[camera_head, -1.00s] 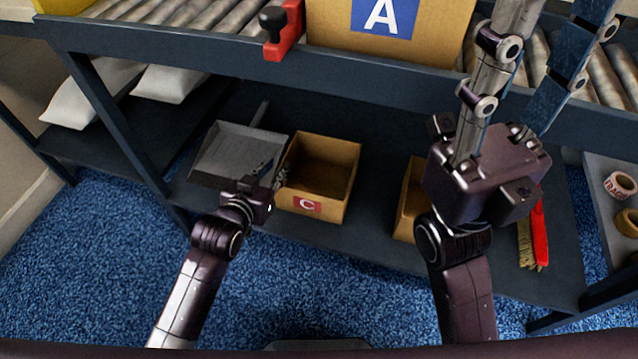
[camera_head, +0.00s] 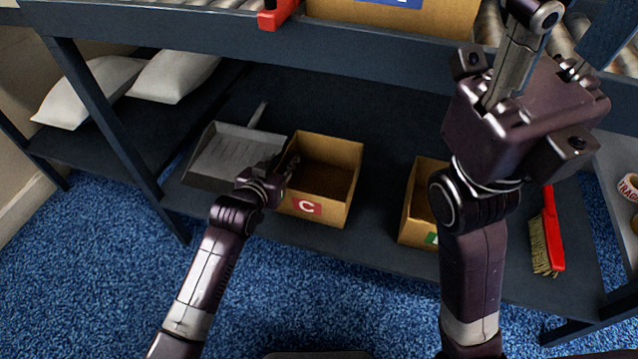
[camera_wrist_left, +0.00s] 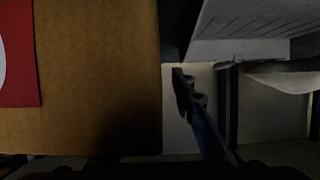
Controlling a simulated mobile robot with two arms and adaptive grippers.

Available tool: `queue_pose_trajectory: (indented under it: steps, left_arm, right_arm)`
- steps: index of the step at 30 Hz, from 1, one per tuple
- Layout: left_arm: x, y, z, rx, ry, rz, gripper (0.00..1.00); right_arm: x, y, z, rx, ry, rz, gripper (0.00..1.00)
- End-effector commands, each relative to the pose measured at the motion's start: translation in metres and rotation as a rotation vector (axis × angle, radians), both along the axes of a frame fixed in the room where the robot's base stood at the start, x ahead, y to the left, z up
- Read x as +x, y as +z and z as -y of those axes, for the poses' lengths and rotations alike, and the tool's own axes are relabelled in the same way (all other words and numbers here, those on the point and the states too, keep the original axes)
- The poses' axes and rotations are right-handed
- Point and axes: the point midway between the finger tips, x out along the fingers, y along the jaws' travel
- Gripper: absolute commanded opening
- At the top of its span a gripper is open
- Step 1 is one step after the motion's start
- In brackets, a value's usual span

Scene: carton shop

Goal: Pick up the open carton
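An open-topped brown carton (camera_head: 345,190) with a red C label stands on the lower shelf in the head view. Its label wall fills the left of the left wrist view (camera_wrist_left: 95,80). My left gripper (camera_head: 277,166) is at this carton's left wall, its fingers apart. One finger shows outside the wall in the left wrist view; the other is not visible there. I cannot tell whether it touches the carton. Another open-topped carton (camera_head: 416,205), with a green label, stands to the right, partly hidden by my right arm. My right gripper (camera_head: 565,38) points up, fingers spread and empty, tips beyond the frame.
A grey dustpan (camera_head: 225,155) lies left of the C carton. A red brush (camera_head: 547,235) lies at the shelf's right. White bags (camera_head: 90,92) lie at the left. The upper conveyor frame (camera_head: 250,42) crosses above, bearing a large carton (camera_head: 420,18).

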Motion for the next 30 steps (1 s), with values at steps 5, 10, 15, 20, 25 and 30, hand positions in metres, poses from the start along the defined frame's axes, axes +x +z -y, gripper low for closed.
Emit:
queue_pose_trajectory:
  steps: [5,10,15,20,25,30]
  left_arm:
    - [0.0000,0.0007,0.0002,0.000,0.000,0.000,0.23]
    - [0.0000,0.0008,0.0001,0.000,0.000,0.000,0.06]
    - [-0.0001,0.0007,0.0000,0.000,0.000,0.000,0.00]
    - [0.0001,0.0014,0.0000,-0.001,0.000,0.002,0.00]
    - [0.0001,0.0018,0.0000,-0.001,0.000,0.002,0.00]
    - [0.0003,0.0087,0.0000,-0.001,0.000,0.002,0.00]
  right_arm:
    - [-0.0001,0.0007,-0.0001,0.000,0.000,0.000,0.40]
    - [0.0000,0.0005,-0.0001,0.000,0.000,0.000,0.40]
    - [0.0002,0.0004,-0.0001,0.000,0.000,-0.001,0.40]
    - [0.0003,0.0003,-0.0002,0.000,0.001,-0.001,0.40]
    - [0.0003,0.0006,-0.0002,0.000,0.001,-0.001,0.40]
    - [-0.0008,0.0041,0.0004,0.003,0.002,0.002,0.40]
